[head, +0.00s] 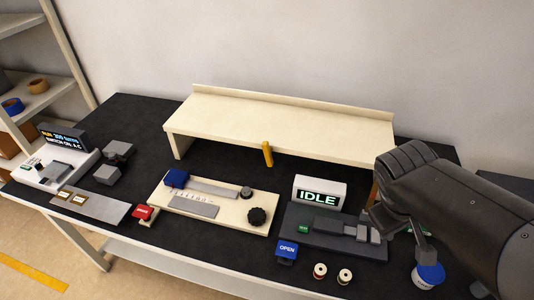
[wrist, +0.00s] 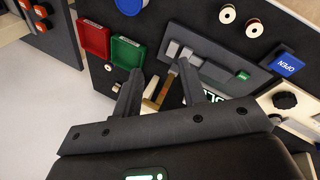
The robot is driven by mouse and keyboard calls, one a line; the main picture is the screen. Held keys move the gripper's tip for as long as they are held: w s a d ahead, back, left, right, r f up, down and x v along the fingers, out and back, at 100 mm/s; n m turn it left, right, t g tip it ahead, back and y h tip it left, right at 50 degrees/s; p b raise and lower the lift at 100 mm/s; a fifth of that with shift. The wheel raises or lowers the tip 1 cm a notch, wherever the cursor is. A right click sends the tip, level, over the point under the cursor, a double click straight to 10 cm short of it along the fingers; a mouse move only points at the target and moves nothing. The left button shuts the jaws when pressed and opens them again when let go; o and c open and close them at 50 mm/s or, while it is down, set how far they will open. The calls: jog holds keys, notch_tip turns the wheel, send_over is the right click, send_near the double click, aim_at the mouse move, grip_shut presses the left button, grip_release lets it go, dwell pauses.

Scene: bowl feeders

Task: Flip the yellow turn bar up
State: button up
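A yellow bar (head: 267,154) stands nearly upright at the front edge of the cream shelf (head: 290,120) on the bench, in the head view. A second, brownish-yellow strip (head: 374,192) shows by the shelf's right end, partly hidden by my arm. In the wrist view a brownish-yellow bar (wrist: 157,92) lies beyond and between my fingers; I cannot tell whether it is touched. My gripper (wrist: 158,68) is open with nothing between its fingertips. In the head view it is at the right, over the bench, well apart from the upright yellow bar.
An IDLE display (head: 318,194) stands behind a grey fixture (head: 335,240). A cream board with a black knob (head: 257,216) lies left of it. A red tray (wrist: 93,40) and a green tray (wrist: 127,52) show in the wrist view. Bare black bench lies under the shelf.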

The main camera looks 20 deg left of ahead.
jog(key=w+a+f+n+t+h, duration=0.2)
jog(key=w+a+f+n+h, duration=0.1)
jog(key=w+n+h, duration=0.4)
jog(key=n+t+y, duration=1)
jog(key=n+t, duration=0.3)
jog(key=n, duration=1.2)
send_near(266, 155)
jog(key=w, duration=0.9)
jog(key=shift+w+d, duration=0.1)
grip_shut()
